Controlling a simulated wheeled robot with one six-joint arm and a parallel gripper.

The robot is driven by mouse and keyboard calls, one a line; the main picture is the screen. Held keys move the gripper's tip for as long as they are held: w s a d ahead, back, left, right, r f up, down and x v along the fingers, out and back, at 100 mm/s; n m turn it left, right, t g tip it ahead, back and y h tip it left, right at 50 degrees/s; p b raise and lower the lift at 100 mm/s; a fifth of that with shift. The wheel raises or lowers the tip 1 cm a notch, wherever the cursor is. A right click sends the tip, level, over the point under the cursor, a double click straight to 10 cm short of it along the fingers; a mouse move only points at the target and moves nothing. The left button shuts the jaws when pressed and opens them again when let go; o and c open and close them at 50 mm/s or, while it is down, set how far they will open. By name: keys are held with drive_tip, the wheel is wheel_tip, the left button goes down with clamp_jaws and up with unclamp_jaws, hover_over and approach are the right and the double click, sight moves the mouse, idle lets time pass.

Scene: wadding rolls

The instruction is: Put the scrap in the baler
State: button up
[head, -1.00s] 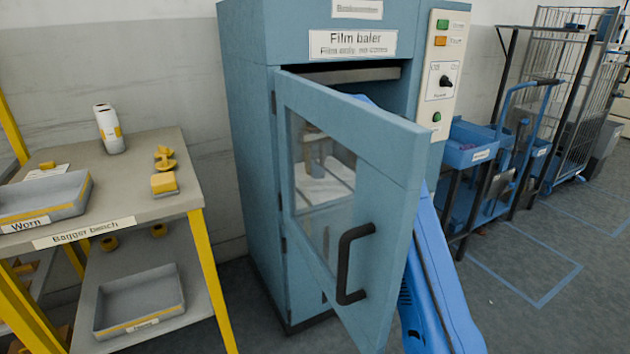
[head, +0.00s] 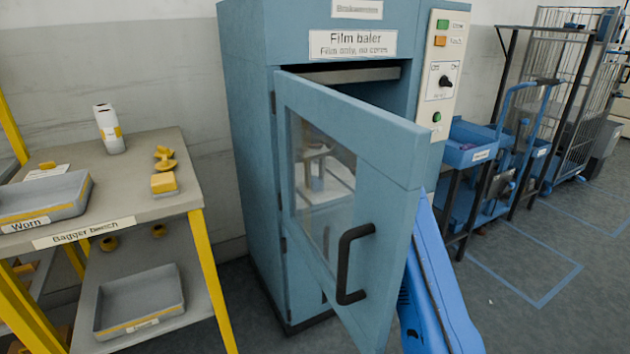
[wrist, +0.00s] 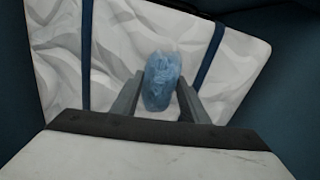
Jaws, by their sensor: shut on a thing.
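The film baler (head: 240,130) is a tall blue-grey cabinet in the middle of the head view. Its windowed door (head: 385,220) stands open toward me. My blue arm reaches into the opening behind the door, and part of it shows blurred through the window. In the wrist view my gripper (wrist: 162,95) is shut on a crumpled, bluish translucent wad of scrap film (wrist: 162,80). The scrap is over a white, wrinkled, strapped bale (wrist: 125,45) inside the baler. I cannot tell whether the scrap touches the bale.
A control panel (head: 440,70) is at the baler's right. A blue cart (head: 470,150) and wire cage (head: 560,90) stand farther right.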

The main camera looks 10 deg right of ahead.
drive_tip(key=shift+f, duration=0.1)
drive_tip(key=o, duration=1.1)
wheel_tip(320, 180, up, 8)
drive_tip(key=shift+f, duration=0.15)
